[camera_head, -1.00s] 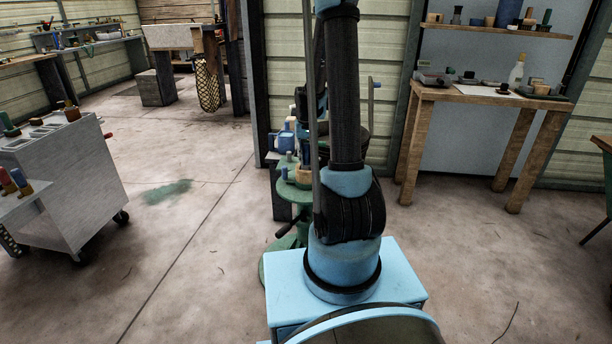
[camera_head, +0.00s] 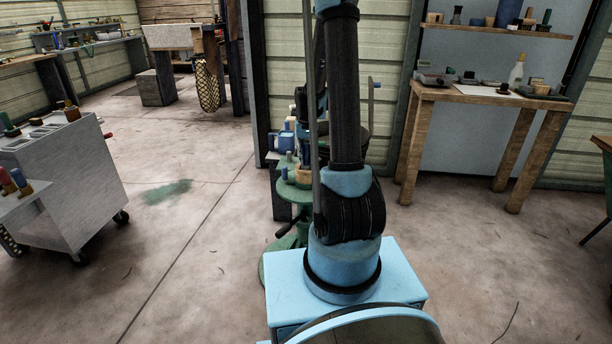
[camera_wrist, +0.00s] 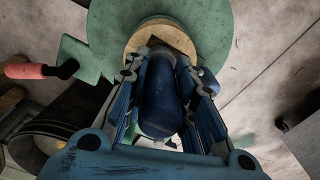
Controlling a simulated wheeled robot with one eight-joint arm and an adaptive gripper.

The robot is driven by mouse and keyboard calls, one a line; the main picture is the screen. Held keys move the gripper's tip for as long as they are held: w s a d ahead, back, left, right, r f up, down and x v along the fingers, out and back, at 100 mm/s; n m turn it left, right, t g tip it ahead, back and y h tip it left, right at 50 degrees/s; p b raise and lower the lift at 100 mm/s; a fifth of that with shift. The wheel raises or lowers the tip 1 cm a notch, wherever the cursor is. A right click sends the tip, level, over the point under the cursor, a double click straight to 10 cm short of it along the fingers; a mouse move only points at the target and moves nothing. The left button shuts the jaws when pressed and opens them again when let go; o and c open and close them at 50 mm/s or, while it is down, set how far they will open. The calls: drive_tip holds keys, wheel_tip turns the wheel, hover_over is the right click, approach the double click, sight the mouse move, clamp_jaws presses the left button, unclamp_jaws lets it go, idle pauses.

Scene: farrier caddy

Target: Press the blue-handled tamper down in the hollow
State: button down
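The blue-handled tamper (camera_wrist: 160,100) shows in the wrist view as a dark blue rounded handle. My gripper (camera_wrist: 163,58) has one finger on each side of the handle and appears closed on it. Beyond the handle's far end is a tan round piece (camera_wrist: 160,27) on a green round top (camera_wrist: 107,25). The tamper's lower end and the hollow are hidden by the handle and fingers, so I cannot tell how deep it sits. In the head view the green stand (camera_head: 292,193) is partly behind my arm, which hides most of my gripper.
A red-handled part (camera_wrist: 28,71) sticks out left of the green top. In the head view a wooden table (camera_head: 490,97) stands at right and a grey wheeled cabinet (camera_head: 70,180) at left. The floor between cabinet and stand is clear.

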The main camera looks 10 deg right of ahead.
drive_tip(key=c, duration=1.2)
unclamp_jaws()
drive_tip(key=shift+c, duration=0.2)
wheel_tip(320, 180, up, 11)
drive_tip(key=shift+r, duration=0.2)
drive_tip(key=shift+s+r, duration=0.3)
drive_tip(key=shift+r, duration=0.1)
drive_tip(key=s+r+t, duration=0.2)
drive_tip(key=s, duration=2.5)
drive_tip(key=s+f, duration=0.5)
drive_tip(key=s, duration=0.2)
drive_tip(key=shift+f, duration=0.25)
